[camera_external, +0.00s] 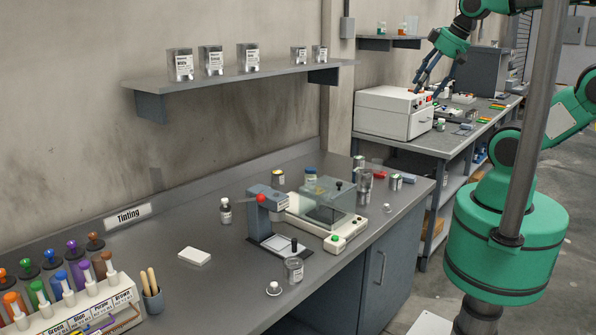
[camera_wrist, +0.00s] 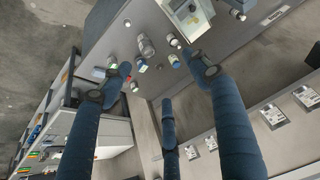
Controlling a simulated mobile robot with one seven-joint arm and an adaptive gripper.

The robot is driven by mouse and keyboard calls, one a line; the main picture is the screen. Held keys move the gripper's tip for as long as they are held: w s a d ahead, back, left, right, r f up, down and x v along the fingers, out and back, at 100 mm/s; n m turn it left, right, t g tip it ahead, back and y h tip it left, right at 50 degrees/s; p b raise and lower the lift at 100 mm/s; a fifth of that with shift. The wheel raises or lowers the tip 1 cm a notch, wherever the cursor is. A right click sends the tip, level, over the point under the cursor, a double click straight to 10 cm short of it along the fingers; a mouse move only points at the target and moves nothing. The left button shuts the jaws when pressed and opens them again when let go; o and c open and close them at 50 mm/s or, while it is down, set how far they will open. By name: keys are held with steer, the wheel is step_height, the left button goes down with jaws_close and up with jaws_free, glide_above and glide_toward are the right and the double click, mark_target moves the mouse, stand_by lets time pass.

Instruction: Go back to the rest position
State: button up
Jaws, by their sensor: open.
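My gripper (camera_external: 432,75) hangs in the back right of the external view, at the end of my green and black arm. Its dark fingers point down, near the top of the white box-shaped device (camera_external: 396,112); I cannot tell the exact gap. In the wrist view my gripper (camera_wrist: 163,75) shows blue fingers spread wide apart. Nothing is held between them. Small jars and a grey bottle (camera_wrist: 146,46) show beyond the fingers, on a grey bench top below.
The tinting bench (camera_external: 226,290) carries a bottle, a stand device (camera_external: 268,215), a balance with a clear cover (camera_external: 328,205) and a rack of colour pipettes (camera_external: 75,310). A wall shelf (camera_external: 235,78) holds several tins. A grey post (camera_external: 530,130) stands in the right foreground.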

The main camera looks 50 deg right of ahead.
step_height(320, 180, down, 9)
steer(key=b, duration=0.8)
steer(key=shift+o, duration=0.3)
steer(key=shift+r, duration=0.15)
